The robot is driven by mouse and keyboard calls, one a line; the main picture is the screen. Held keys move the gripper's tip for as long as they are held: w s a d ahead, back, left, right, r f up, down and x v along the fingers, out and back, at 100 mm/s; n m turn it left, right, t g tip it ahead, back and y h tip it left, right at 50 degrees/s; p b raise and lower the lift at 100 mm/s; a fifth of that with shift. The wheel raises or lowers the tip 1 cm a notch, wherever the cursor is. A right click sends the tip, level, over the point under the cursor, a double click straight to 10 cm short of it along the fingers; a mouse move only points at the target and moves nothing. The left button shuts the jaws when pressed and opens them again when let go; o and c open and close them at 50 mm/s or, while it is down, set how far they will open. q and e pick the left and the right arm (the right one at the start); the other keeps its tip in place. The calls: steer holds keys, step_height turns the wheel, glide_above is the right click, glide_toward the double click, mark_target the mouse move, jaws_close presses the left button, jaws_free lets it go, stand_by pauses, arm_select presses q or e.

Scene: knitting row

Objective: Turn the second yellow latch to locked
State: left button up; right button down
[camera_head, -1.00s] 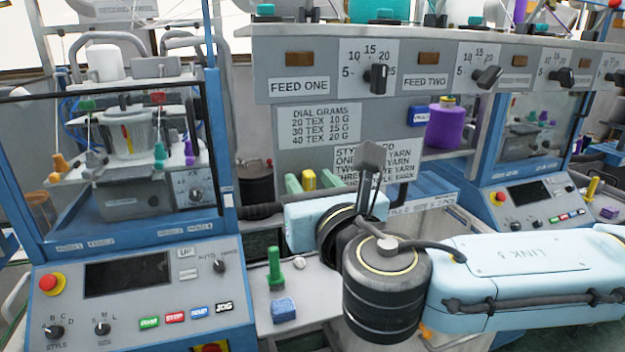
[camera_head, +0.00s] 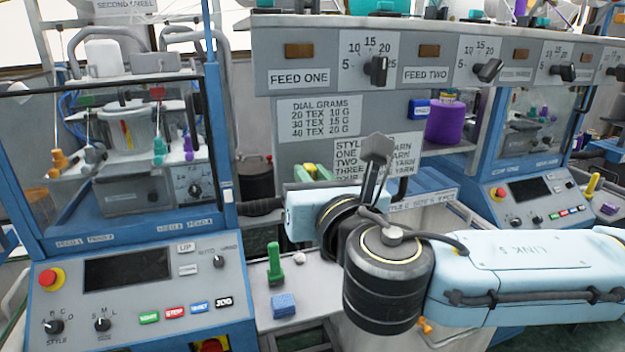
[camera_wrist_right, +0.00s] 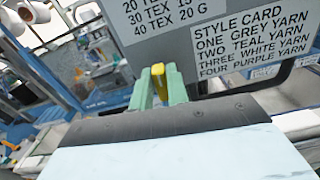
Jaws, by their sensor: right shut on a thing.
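A yellow latch (camera_wrist_right: 158,76) sits between the two green fingers of my right gripper (camera_wrist_right: 160,88) in the right wrist view. The fingers are shut on it, below the grey panel with the style card. In the head view my right gripper (camera_head: 311,172) shows small behind my pale blue wrist, with a bit of yellow between its fingers. The latch's base and its marks are hidden, so I cannot tell its setting or which latch in the row it is. My left gripper is not in view.
A grey panel with feed dials (camera_head: 376,70) spans the back. A style card (camera_head: 402,150) hangs close beside the gripper. A knitting machine with a control panel (camera_head: 130,290) stands at left. A green peg (camera_head: 274,265) and a blue block (camera_head: 284,305) are on the grey ledge below.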

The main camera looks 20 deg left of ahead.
steer(key=m+b, duration=0.1)
steer(key=m, duration=0.3)
steer(key=shift+w+d+f+b, duration=0.1)
steer(key=shift+d+f+b, duration=0.05)
steer(key=shift+b, duration=0.25)
steer(key=shift+w+d+f+m, duration=0.1)
steer(key=shift+m, duration=2.05)
steer(key=shift+w+d+f+m, duration=0.1)
steer(key=shift+f+m, duration=0.05)
steer(key=shift+m, duration=1.95)
steer(key=shift+d+f+m, duration=0.1)
steer(key=shift+m, duration=2.05)
steer(key=c, duration=1.4)
jaws_free()
